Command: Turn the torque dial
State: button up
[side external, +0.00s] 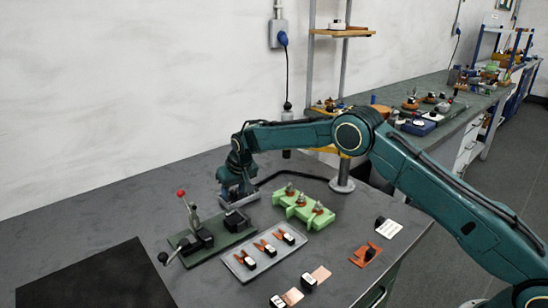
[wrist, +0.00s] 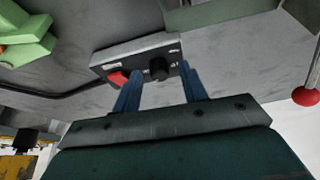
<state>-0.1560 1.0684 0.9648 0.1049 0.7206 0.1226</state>
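The torque dial is a black knob (wrist: 159,69) on the front panel of a grey control box (wrist: 135,50) in the wrist view, with a red switch (wrist: 117,79) beside it. My gripper (wrist: 161,77) is open, its two blue fingers apart, with the knob in the gap between their tips. I cannot tell whether either finger touches the knob. In the side external view my gripper (side external: 236,187) points down at the grey box (side external: 240,200); the dial is hidden there.
A green plate with a red-knobbed lever (side external: 181,193) stands to the left and nearer the camera. Green insulator blocks (side external: 303,209) are to the right. A grey tray (side external: 263,262) holds several clips. A black mat (side external: 95,280) lies at front left.

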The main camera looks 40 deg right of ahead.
jog(key=shift+r, duration=0.15)
jog(key=v, duration=1.3)
jog(key=shift+r, duration=0.25)
jog(key=shift+s, duration=0.15)
